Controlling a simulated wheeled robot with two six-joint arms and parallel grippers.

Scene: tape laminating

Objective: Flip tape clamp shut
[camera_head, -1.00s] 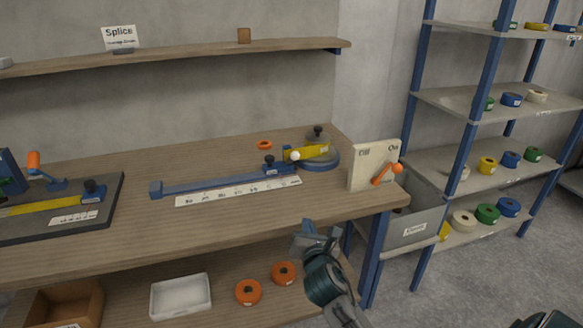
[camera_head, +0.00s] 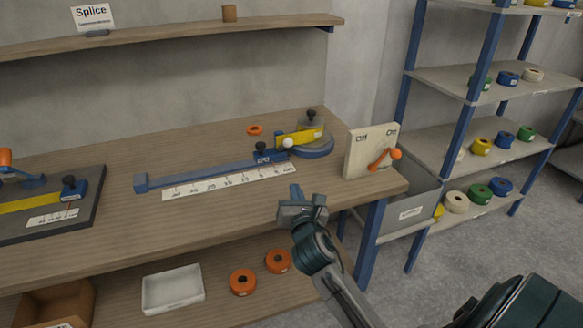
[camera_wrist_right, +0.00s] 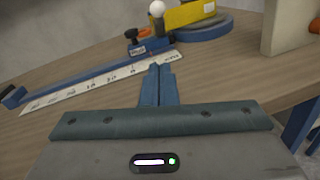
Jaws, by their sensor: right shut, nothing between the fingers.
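My right gripper (camera_head: 296,190) is shut and empty, in the air by the front edge of the bench. Its closed blue fingers (camera_wrist_right: 160,72) show in the right wrist view, pointing toward the ruler fixture. That fixture has a long blue rail (camera_head: 205,174) and a yellow arm (camera_head: 299,138) with a white ball knob (camera_head: 288,144) over a round blue base (camera_head: 314,152). At the left, a dark board carries a yellow strip (camera_head: 30,202) and a blue part with an orange handle (camera_head: 5,158), cut by the picture edge. I cannot tell which part is the tape clamp. My left gripper is not in view.
A white scale strip (camera_head: 230,181) lies before the rail. A pale panel (camera_head: 361,150) with an orange lever (camera_head: 384,158) stands at the bench's right end. An orange ring (camera_head: 255,130) lies behind the rail. The front of the bench top is mostly clear.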

